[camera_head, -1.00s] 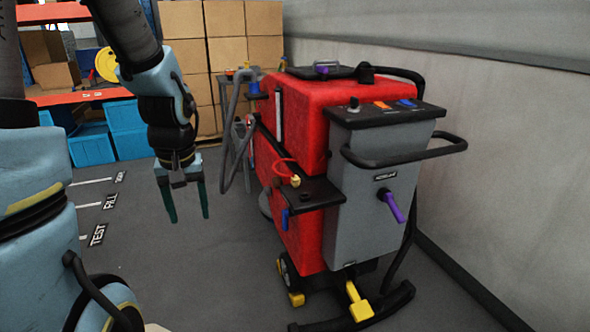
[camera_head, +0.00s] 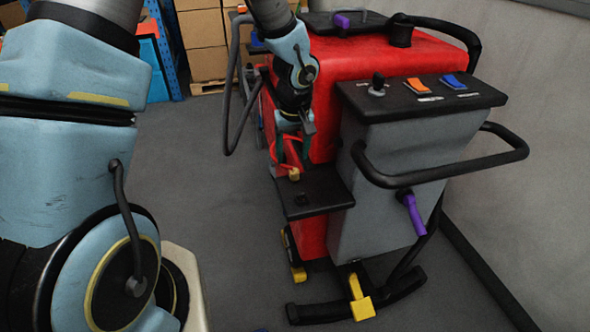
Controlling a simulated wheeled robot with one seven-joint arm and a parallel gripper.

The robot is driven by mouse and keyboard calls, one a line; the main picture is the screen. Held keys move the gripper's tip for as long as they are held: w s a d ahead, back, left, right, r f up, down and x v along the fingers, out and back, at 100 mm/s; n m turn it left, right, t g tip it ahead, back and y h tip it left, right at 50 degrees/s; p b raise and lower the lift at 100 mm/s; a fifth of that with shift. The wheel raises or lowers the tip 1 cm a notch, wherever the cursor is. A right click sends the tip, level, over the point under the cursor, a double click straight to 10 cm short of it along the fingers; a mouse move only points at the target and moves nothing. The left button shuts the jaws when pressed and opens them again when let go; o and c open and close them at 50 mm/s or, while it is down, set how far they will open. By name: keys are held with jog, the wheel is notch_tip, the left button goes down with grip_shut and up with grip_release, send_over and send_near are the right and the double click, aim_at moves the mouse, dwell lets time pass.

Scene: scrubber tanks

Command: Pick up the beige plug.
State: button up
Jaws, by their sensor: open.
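The small beige plug (camera_head: 295,174) stands on the black side shelf (camera_head: 322,196) of the red and grey scrubber machine, near the shelf's far left edge. A red cord shows right behind it. My gripper (camera_head: 291,152) is open, with its dark green fingers pointing down just above and behind the plug in the picture. The fingers partly cover the red cord. I cannot tell whether they touch the plug or the cord.
The red tank (camera_head: 350,75) stands close to the right of my gripper. The grey panel housing (camera_head: 385,140) has a black handle loop (camera_head: 450,168) and a purple lever (camera_head: 413,213). A grey hose (camera_head: 233,100) hangs at the left. The floor left of the machine is clear.

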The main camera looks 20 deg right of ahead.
aim_at(294, 170)
jog(key=shift+w+d+f+p, duration=0.15)
jog(key=shift+f+p, duration=0.2)
jog(key=shift+f, duration=0.85)
jog(key=shift+w+d+f+p, duration=0.1)
jog(key=shift+f+p, duration=0.2)
jog(key=shift+f, duration=0.85)
jog(key=shift+w+d+f+p, duration=0.15)
jog(key=shift+f+p, duration=0.2)
jog(key=shift+f, duration=0.85)
jog(key=shift+c, duration=0.2)
grip_shut()
